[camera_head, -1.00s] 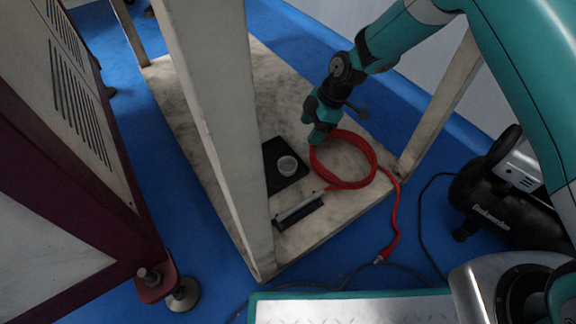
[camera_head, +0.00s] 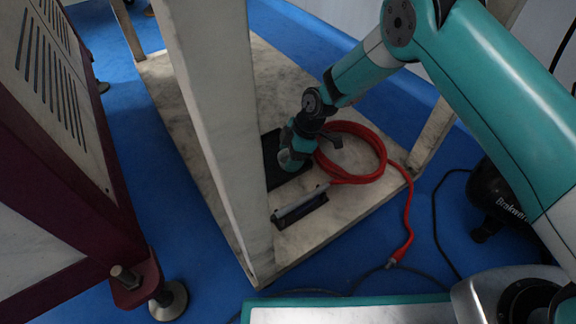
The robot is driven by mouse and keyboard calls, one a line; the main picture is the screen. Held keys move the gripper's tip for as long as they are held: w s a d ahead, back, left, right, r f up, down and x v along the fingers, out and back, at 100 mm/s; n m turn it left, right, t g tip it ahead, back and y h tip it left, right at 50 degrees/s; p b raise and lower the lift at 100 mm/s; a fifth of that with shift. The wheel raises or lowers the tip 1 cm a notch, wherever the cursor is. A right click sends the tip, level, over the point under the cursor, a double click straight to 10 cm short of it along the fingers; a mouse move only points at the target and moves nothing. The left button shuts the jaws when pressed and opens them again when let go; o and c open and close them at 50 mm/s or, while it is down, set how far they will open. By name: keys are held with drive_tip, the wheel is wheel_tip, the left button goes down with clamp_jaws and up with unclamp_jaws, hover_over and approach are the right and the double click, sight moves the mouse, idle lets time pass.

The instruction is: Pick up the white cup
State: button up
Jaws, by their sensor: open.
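My gripper (camera_head: 291,160) is over the black tray (camera_head: 270,150) on the lower shelf, pointing down. It is open. The white cup is not visible now; my gripper covers the place where it stood on the tray. I cannot tell whether the jaws are around the cup or above it.
A coiled red hose (camera_head: 367,178) lies just right of my gripper. A small block with a silver rod (camera_head: 300,206) lies in front of the tray. A pale post (camera_head: 215,130) rises close on the left. A black compressor (camera_head: 490,197) stands at right.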

drive_tip(key=c, duration=0.5)
